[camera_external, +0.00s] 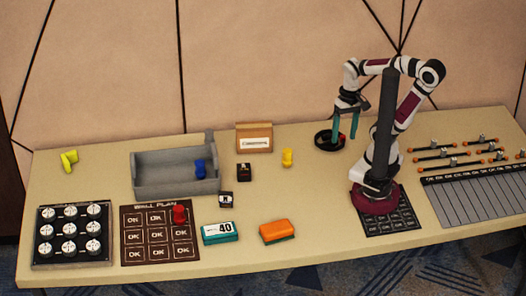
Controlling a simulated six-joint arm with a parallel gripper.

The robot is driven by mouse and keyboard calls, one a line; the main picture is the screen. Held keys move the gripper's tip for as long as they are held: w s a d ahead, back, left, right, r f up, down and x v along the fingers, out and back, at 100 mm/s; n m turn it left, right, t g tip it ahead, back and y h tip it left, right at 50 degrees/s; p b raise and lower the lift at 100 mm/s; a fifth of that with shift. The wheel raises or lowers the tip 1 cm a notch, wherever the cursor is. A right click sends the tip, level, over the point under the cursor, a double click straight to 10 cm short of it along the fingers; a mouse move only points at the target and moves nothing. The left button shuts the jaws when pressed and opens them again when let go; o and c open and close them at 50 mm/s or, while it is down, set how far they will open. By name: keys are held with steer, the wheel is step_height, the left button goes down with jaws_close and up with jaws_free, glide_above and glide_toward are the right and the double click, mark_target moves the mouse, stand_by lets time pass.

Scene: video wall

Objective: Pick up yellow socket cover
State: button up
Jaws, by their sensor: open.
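Two yellow things are in view, and I cannot tell for sure which is the socket cover. One is a small upright yellow peg-shaped piece (287,157) standing on the table right of the cardboard box. The other is an angular yellow piece (69,160) lying at the far left of the table. My gripper (344,141) has two teal fingers pointing down, spread apart with nothing seen between them. It is at the black round dish (324,147), right of the yellow peg. Whether the fingers touch the dish cannot be told.
A grey open bin (146,183) holds a blue peg (200,168). A red peg (180,214) stands on the brown wall-plan board (131,248).

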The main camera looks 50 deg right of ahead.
mark_target(289, 158)
steer(key=shift+o, duration=0.2)
stand_by(0.5)
